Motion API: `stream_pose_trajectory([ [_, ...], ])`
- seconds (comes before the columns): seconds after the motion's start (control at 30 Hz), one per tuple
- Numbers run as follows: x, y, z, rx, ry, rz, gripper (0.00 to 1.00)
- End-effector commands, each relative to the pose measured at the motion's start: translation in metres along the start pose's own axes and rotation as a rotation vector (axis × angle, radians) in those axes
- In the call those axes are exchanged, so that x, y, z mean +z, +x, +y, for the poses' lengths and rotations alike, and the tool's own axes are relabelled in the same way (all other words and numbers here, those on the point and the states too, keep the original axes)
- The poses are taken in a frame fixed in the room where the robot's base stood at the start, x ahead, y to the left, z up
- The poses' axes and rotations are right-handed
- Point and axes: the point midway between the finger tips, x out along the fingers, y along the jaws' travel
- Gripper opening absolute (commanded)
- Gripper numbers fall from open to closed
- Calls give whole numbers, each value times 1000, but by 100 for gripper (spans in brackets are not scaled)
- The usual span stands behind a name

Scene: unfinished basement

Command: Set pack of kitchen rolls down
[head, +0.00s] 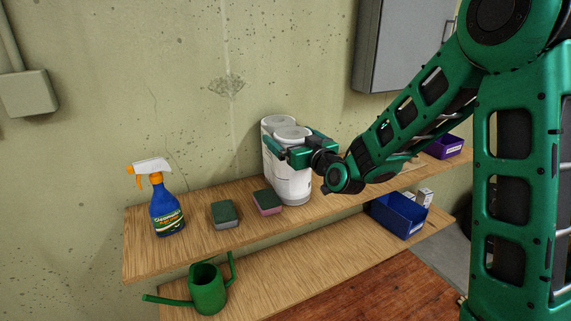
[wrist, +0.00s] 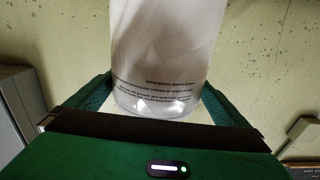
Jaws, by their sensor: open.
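The pack of kitchen rolls (head: 291,185) is white and wrapped, with two rolls showing. It stands upright on the upper wooden shelf, near the wall. My gripper (head: 301,151) is at the upper part of the pack, with its green fingers around the nearer roll. In the wrist view the pack (wrist: 168,55) stands in front of the palm, with printed text on its wrap and a green finger on each side. The fingers are open. Whether either finger touches the wrap cannot be told, and the fingertips are partly hidden behind the pack.
On the upper shelf (head: 150,262), a blue spray bottle (head: 166,210) and two sponges (head: 224,213) (head: 267,202) stand left of the pack. A purple bin (head: 443,147) is far right. The lower shelf holds a green watering can (head: 207,290) and a blue bin (head: 398,216). A grey cabinet (head: 400,45) hangs above.

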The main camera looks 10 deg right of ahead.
Motion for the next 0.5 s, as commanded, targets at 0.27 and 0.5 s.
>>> stream_pose_trajectory([
  [0.27,1,-3,17,21,0,-1,43],
  [0.5,0,-4,19,23,0,1,29],
])
